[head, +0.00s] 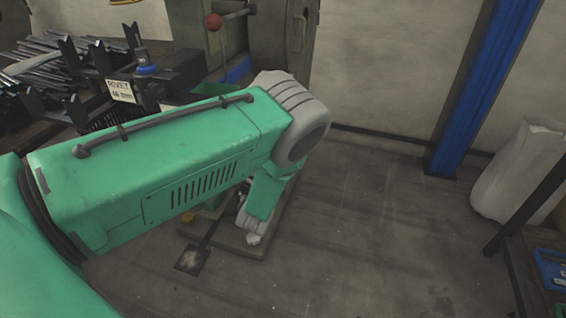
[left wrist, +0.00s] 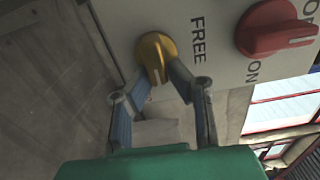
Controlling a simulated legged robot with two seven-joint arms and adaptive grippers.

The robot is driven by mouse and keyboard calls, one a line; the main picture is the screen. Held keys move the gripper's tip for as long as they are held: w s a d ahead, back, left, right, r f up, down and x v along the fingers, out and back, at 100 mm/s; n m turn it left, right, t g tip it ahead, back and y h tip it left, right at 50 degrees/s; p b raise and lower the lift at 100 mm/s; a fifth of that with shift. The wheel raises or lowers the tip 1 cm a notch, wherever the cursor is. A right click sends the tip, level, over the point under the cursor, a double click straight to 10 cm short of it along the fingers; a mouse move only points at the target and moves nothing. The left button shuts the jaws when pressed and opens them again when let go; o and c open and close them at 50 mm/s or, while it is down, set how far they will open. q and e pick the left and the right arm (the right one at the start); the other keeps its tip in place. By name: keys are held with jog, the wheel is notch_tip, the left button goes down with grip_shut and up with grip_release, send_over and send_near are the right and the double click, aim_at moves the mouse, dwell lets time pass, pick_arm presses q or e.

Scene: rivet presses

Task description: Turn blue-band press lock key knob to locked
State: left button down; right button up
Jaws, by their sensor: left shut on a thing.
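In the left wrist view, a yellow key knob (left wrist: 153,58) sits on a pale panel, left of the printed word FREE (left wrist: 197,38). My left gripper (left wrist: 156,73) has its two fingers shut on the knob, one on each side. I cannot clearly tell which way the knob's mark points. In the head view, a grey-green press (head: 285,45) stands at the top, with a blue band (head: 238,70) partly behind my left arm. The arm hides the knob there. My right gripper is in neither view.
A red knob (left wrist: 272,28) is on the same panel, right of the yellow one. A rack of dark rods (head: 45,55) and a RIVET sign (head: 121,91) are at the left. A blue post (head: 475,85) and pale sack (head: 520,175) stand right.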

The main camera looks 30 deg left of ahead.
pick_arm(q)
jog(key=shift+s+d+f, duration=0.1)
jog(key=shift+s+f, duration=0.05)
jog(key=shift+f, duration=0.2)
jog(key=c, duration=1.5)
grip_release()
jog(key=shift+c, duration=0.2)
jog(key=shift+r, duration=0.1)
jog(key=v, duration=1.1)
jog(key=shift+s, duration=0.4)
